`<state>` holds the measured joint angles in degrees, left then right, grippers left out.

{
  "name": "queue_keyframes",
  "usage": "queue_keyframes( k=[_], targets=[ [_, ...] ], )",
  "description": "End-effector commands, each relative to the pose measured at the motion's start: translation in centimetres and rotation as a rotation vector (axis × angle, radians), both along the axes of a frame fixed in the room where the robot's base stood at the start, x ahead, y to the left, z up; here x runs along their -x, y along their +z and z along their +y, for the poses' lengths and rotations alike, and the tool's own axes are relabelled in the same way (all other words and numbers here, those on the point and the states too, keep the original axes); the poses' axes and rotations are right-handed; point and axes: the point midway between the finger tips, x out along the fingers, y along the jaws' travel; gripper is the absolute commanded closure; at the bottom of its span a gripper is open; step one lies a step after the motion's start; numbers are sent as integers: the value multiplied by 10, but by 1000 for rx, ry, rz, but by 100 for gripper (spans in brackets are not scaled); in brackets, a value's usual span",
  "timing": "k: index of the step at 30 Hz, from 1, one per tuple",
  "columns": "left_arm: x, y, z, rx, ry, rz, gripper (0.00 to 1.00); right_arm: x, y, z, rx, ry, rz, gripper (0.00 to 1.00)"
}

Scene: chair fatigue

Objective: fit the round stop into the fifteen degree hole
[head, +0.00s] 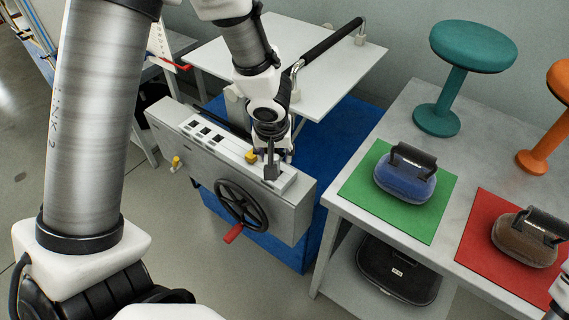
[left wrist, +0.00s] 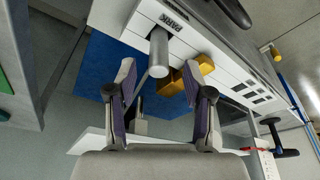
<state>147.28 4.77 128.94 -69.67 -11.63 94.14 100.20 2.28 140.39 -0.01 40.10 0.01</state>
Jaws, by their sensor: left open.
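The grey machine box (head: 290,215) stands left of the bench, with a black handwheel on its front. In the left wrist view, a plain grey cylinder (left wrist: 158,52), which looks like the round stop, stands upright from the white top strip beside the word PARK. My left gripper (head: 272,152) is over the right part of that strip. In the left wrist view its fingers (left wrist: 167,92) are spread with nothing between them, and the cylinder is just beyond the tips. I cannot pick out the fifteen degree hole. Only a bit of my right arm shows at the lower right edge.
A yellow block (head: 251,156) sits on the strip close to my left gripper. Several dark squares (head: 203,131) mark the strip further left. A white table (head: 340,65) with a black bar is behind. The bench (head: 400,120) holds stools and two weights on coloured mats.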

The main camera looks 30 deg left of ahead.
Motion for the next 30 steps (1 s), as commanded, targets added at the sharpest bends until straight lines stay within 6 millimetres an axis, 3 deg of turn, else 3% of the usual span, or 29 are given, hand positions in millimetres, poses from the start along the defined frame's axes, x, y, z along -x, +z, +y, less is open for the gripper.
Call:
queue_keyframes(
  k=[3,6,13,14,18,30],
  targets=[
    [-3,-28,1,0,-2,3,48,-1,-15,0,0,0,-1,60],
    [-7,-41,3,1,0,3,48,-1,-21,0,0,0,-1,60],
    [-9,-41,3,2,0,1,48,-1,-19,0,0,0,-2,60],
    [-9,-41,3,2,0,1,52,-1,-19,0,0,0,-2,60],
    [-8,-41,3,2,0,1,100,-1,-19,0,0,0,-2,60],
    [-9,-40,3,2,-1,1,100,-1,-18,0,0,0,-2,60]
  ],
)
